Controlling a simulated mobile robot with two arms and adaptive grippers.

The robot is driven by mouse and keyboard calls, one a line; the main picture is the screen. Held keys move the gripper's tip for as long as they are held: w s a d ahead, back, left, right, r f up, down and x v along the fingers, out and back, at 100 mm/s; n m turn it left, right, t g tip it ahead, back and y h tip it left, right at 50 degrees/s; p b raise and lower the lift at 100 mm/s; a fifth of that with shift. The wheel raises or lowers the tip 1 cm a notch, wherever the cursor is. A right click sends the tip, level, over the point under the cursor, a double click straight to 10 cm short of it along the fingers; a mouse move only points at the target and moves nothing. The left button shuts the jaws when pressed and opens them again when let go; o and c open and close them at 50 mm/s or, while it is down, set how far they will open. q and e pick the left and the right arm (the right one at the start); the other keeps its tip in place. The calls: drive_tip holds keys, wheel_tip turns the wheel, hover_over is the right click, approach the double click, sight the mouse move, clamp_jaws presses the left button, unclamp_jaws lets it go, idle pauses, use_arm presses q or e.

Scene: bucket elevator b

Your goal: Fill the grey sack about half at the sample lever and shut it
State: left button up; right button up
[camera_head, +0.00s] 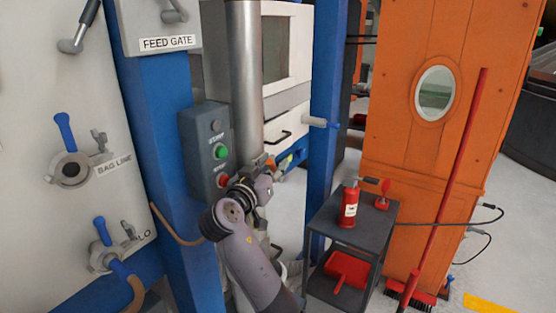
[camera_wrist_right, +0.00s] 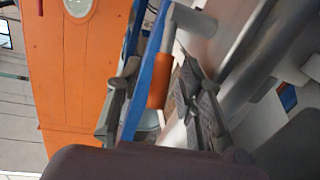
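My right gripper (camera_head: 275,163) is beside the steel pipe, below the white machine housing. In the right wrist view, its two fingers (camera_wrist_right: 158,100) stand apart. An orange grip (camera_wrist_right: 158,80) on a grey rod shows between them in the picture. I cannot tell whether the fingers touch it, or whether it is the sample lever. A pale lever (camera_head: 315,121) sticks out from the housing above and right of the gripper. I cannot make out the grey sack. My left gripper is not in view.
A control box (camera_head: 208,150) with a green button stands left of the pipe (camera_head: 246,80). A dark cart (camera_head: 325,215) at right holds a red extinguisher (camera_head: 349,205). Blue posts (camera_head: 325,80) and an orange cabinet (camera_head: 410,150) stand nearby. Blue-handled valves (camera_head: 64,132) are at left.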

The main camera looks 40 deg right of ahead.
drive_tip(key=shift+a+r, duration=0.1)
drive_tip(key=shift+a, duration=0.05)
drive_tip(key=shift+c, duration=0.5)
clamp_jaws()
idle(0.4)
